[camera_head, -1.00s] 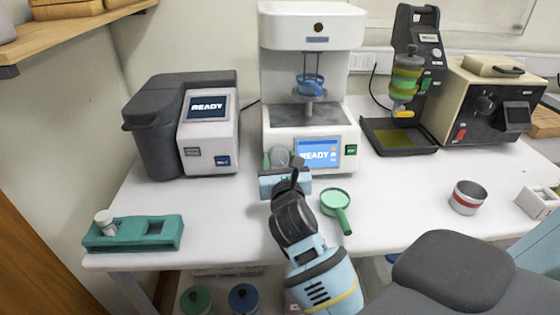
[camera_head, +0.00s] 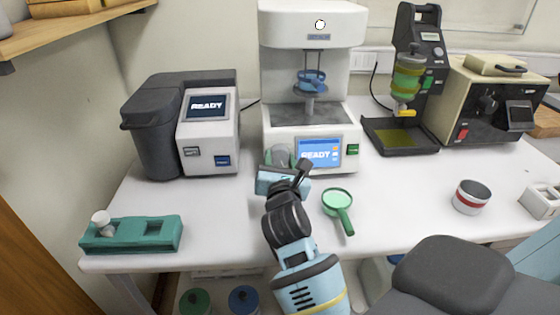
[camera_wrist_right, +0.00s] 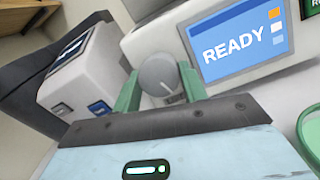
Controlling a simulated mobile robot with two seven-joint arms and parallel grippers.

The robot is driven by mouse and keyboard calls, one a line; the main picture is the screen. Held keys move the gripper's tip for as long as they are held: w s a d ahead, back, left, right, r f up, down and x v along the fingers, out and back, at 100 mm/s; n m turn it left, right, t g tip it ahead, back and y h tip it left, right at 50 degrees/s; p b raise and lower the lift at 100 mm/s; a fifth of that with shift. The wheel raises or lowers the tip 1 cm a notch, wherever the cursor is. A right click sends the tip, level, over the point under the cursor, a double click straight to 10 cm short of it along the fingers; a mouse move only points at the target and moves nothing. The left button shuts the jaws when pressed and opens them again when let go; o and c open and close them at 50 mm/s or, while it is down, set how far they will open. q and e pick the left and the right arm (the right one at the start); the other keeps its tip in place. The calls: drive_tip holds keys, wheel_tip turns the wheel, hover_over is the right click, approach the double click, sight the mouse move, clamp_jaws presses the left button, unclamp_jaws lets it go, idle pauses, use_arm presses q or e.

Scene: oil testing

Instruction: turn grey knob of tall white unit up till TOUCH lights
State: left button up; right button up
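The tall white unit (camera_head: 312,28) stands at the back middle of the table, its screen (camera_head: 320,152) reading READY. A small round lamp (camera_head: 320,24) at its top glows white; the label under it is too small to read. A blue cup (camera_head: 312,77) sits raised on a platform under the unit's head. The grey knob (camera_wrist_right: 159,76) is at the lower left of the unit's front, its pale pointer mark facing down and right in the wrist view. My right gripper (camera_wrist_right: 160,88) has its green fingers on both sides of the knob, closed against it. My left gripper is out of view.
A grey and white device (camera_head: 208,130) stands to the left. A green magnifier-like tool (camera_head: 338,206) lies right of my right wrist. A teal holder (camera_head: 135,236) is at the front left, a metal cup (camera_head: 471,197) at the right. A black stand (camera_head: 430,80) is behind.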

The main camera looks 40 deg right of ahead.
drive_tip(key=shift+o, duration=0.9)
